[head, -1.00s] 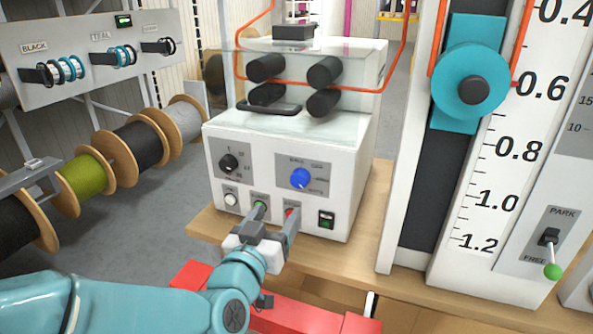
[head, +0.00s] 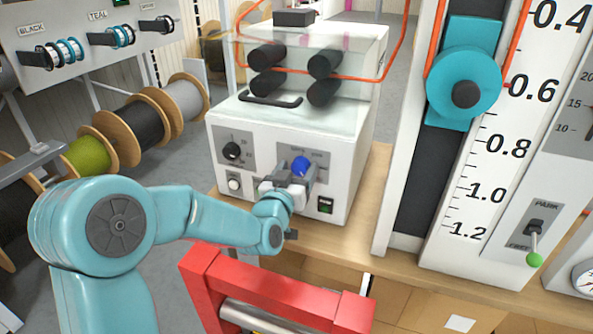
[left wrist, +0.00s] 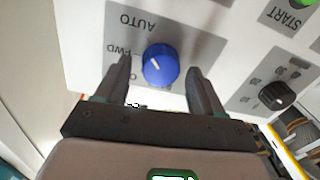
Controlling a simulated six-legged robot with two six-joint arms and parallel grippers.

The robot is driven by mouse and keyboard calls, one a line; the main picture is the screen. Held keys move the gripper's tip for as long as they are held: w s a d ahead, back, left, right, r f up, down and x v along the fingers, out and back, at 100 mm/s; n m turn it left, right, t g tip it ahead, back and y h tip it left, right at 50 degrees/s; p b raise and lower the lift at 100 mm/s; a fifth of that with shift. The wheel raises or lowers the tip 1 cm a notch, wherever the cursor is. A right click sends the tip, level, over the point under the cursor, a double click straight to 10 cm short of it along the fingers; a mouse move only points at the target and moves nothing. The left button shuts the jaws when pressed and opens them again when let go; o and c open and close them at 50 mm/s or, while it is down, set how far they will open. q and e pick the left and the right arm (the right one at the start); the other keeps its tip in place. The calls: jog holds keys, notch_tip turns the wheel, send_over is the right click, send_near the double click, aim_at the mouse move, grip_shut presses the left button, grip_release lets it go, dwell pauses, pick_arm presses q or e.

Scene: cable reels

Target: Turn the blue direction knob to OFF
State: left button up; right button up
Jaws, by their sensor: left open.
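The blue direction knob (head: 301,166) is on the front panel of the white machine (head: 345,150). My left gripper (head: 290,178) is at that panel, open, and covers part of the knob's plate in the head view. In the left wrist view the blue knob (left wrist: 160,65) sits in the gap between the two open fingers, with space visible on both sides. Its pale pointer mark is on its left side, toward the FWD label (left wrist: 130,52). The AUTO label is above it. The label nearest the left finger is mostly hidden. My right gripper is not in view.
A black knob (head: 232,151) and a white button (head: 234,184) are at the panel's left. A red frame (head: 270,285) lies below the gripper. A tall scale (head: 485,170) stands to the right.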

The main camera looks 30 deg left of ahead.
pick_arm(q)
jog(key=c, duration=1.1)
jog(key=shift+o, duration=0.2)
jog(key=shift+f+n+b, duration=0.15)
jog(key=shift+n+b, duration=0.35)
jog(key=shift+b, duration=0.4)
jog(key=n+b, duration=0.9)
jog(key=b, duration=0.3)
jog(key=shift+a+f, duration=0.1)
jog(key=shift+a, duration=0.05)
jog(key=n+b, duration=0.3)
jog(key=shift+n+h, duration=0.3)
jog(key=shift+h, duration=0.1)
jog(key=shift+a+n+b, duration=0.1)
jog(key=shift+n+b, duration=1.1)
jog(key=shift+n, duration=0.6)
jog(key=o, duration=1.1)
jog(key=shift+c, duration=0.2)
